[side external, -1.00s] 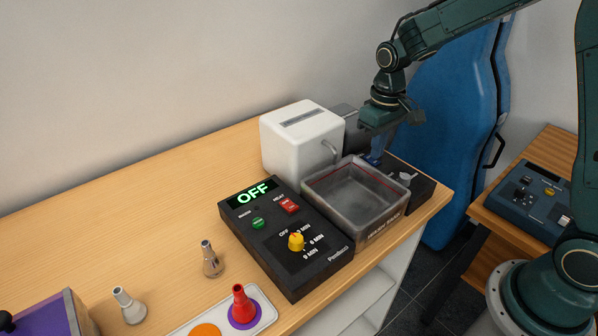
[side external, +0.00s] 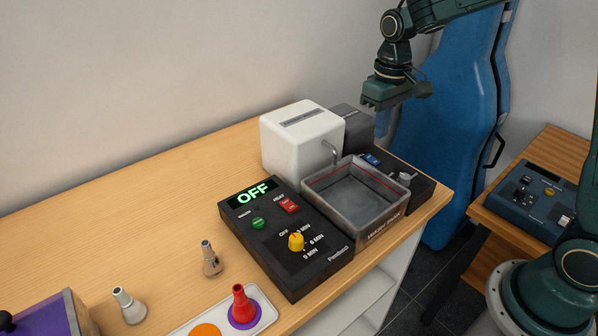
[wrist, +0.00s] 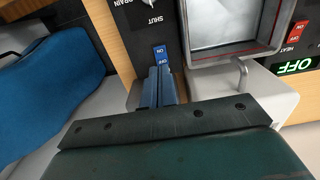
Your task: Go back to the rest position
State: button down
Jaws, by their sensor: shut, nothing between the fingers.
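My gripper (side external: 385,103) is raised in the air above the back right of the bench, clear of everything below it. In the wrist view its blue fingers (wrist: 159,86) are together with nothing between them. Below it is a dark unit with a blue switch (side external: 370,160), which also shows in the wrist view (wrist: 160,54) just past the fingertips. The grey wash tank (side external: 375,228) stands in front of that switch, and its inside looks empty.
A white box with a spout (side external: 290,150) stands left of the tank. The black timer panel (side external: 262,243) reads OFF. A blue case (side external: 455,140) leans behind.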

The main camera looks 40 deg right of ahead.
jog(key=shift+r, duration=0.1)
dwell(0.3)
jog(key=s+a+r+t, duration=0.1)
jog(key=s+r, duration=0.3)
jog(key=s, duration=0.7)
jog(key=s+a+r+t, duration=0.2)
jog(key=s+r+t, duration=0.2)
jog(key=s, duration=0.7)
jog(key=shift+s+r+t, duration=0.3)
jog(key=shift+s+r, duration=0.05)
jog(key=shift+r, duration=0.25)
